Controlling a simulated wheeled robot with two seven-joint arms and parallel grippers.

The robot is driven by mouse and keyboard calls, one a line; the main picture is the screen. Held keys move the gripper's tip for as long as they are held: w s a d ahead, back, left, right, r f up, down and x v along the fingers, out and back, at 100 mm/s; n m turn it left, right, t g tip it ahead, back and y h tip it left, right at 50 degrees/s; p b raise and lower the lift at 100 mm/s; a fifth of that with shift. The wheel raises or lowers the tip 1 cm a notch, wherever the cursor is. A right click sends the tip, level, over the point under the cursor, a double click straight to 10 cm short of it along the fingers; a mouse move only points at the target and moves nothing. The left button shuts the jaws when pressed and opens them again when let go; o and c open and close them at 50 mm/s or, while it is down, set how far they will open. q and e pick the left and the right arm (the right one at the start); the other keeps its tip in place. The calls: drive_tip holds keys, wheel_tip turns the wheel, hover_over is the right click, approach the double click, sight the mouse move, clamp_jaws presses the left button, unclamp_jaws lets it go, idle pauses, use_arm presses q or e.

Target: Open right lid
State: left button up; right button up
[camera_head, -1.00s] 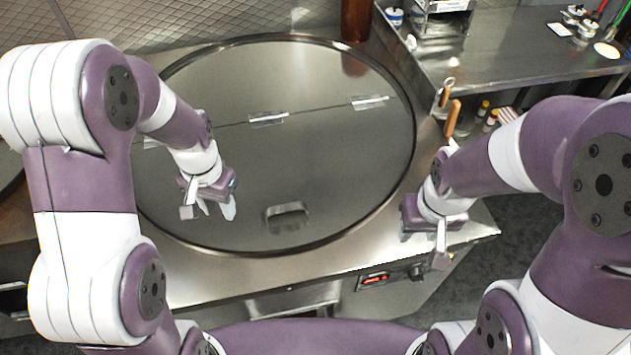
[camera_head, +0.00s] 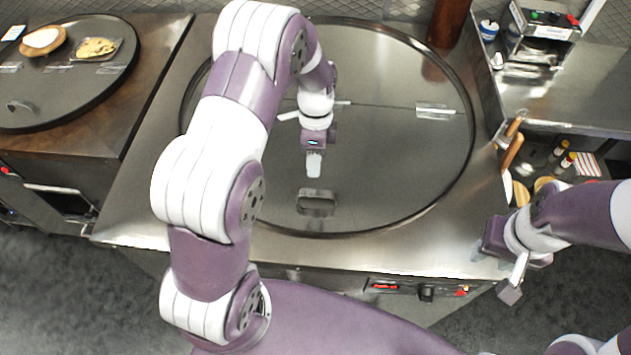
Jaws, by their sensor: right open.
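The right lid (camera_head: 400,165) is a large round metal lid, lying flat and closed on the steel counter. A hinge line crosses its middle, and a small handle (camera_head: 316,208) stands on its near half. My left gripper (camera_head: 314,172) points down over the lid, just behind the handle in the picture and apart from it. Its fingers overlap in this view, so their gap is hidden. My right gripper (camera_head: 493,274) is open and empty at the counter's front right corner, away from the lid.
Wooden-handled tools (camera_head: 511,150) and small bottles stand right of the lid. A brown cylinder (camera_head: 446,22) stands behind it.

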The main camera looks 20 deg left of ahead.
use_arm(q)
drive_tip(key=f, duration=0.2)
drive_tip(key=s+f+p, duration=0.1)
drive_tip(key=f, duration=0.2)
drive_tip(key=f+p, duration=0.1)
drive_tip(key=f, duration=0.2)
drive_tip(key=shift+s+d+f, duration=0.15)
drive_tip(key=shift+s+d, duration=0.1)
drive_tip(key=shift+d, duration=0.15)
clamp_jaws()
